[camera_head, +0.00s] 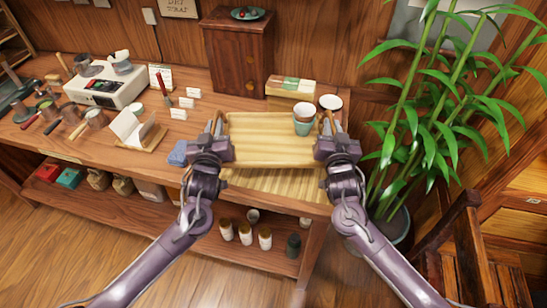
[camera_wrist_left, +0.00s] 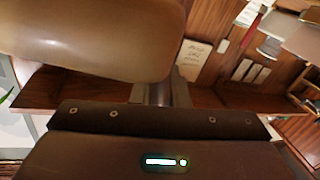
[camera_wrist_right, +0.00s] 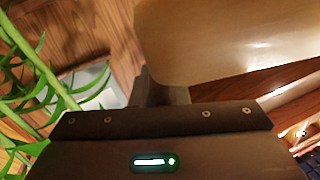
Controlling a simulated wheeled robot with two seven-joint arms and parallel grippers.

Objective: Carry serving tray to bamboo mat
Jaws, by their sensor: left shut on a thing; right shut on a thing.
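The serving tray (camera_head: 265,135) is a light wooden tray, held between my two grippers over the right part of the counter. Cups (camera_head: 303,118) stand at its right end, one apparently in another. The bamboo mat (camera_head: 275,184) shows below the tray's near edge; the tray hides the rest of it. My left gripper (camera_head: 217,130) is shut on the tray's left end, and my right gripper (camera_head: 327,128) is shut on its right end. The tray also fills the top of the left wrist view (camera_wrist_left: 90,35) and the right wrist view (camera_wrist_right: 230,45). I cannot tell the gap between tray and mat.
A wooden cabinet (camera_head: 238,55) stands behind the tray. A box (camera_head: 291,88) and a white saucer (camera_head: 330,102) are at the back right. A blue cloth (camera_head: 178,153) lies left of my left gripper. A leafy plant (camera_head: 425,110) stands close on the right.

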